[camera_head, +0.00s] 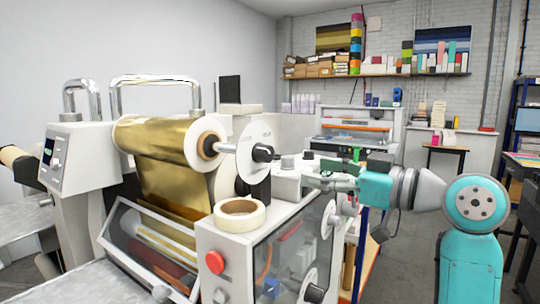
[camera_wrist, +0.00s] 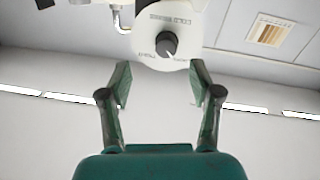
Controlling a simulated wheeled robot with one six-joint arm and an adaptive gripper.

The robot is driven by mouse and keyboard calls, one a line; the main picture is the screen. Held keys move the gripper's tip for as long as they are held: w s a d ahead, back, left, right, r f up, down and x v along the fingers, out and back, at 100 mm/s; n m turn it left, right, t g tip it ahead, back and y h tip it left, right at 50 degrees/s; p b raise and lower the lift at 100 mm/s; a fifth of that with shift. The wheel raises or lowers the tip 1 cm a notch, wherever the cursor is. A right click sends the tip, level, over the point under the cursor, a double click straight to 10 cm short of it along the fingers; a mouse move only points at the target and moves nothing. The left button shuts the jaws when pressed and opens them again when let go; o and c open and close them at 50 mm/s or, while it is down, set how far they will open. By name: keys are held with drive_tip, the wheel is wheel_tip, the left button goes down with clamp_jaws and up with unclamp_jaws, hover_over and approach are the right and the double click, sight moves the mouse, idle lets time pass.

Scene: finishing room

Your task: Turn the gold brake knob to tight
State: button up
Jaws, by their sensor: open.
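The gold brake knob (camera_wrist: 167,44) is small, round and dark, on a white dial plate (camera_wrist: 148,30) in the upper middle of the wrist view. Printed lettering around it is too small to read surely, and I cannot tell the knob's setting. In the head view, a dark knob (camera_head: 262,152) shows on the white disc at the right end of the gold foil roll (camera_head: 165,150). My gripper (camera_wrist: 160,83) is open and empty. Its green fingers stand apart, with the knob beyond and between the tips, not touched. In the head view my gripper (camera_head: 322,175) is right of the knob.
The foil machine carries a tape roll (camera_head: 240,213), a red button (camera_head: 215,262) and a clear side cover (camera_head: 290,255) below my gripper. A grey block (camera_head: 288,182) stands close to my fingers. Shelves line the back wall.

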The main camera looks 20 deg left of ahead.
sight(270, 154)
drive_tip(key=shift+n+g, duration=0.4)
drive_tip(key=x, duration=0.3)
drive_tip(key=r+x, duration=0.1)
drive_tip(key=x, duration=0.3)
drive_tip(key=s+r+x, duration=0.1)
drive_tip(key=x, duration=0.3)
drive_tip(key=shift+a, duration=0.1)
drive_tip(key=c, duration=1.2)
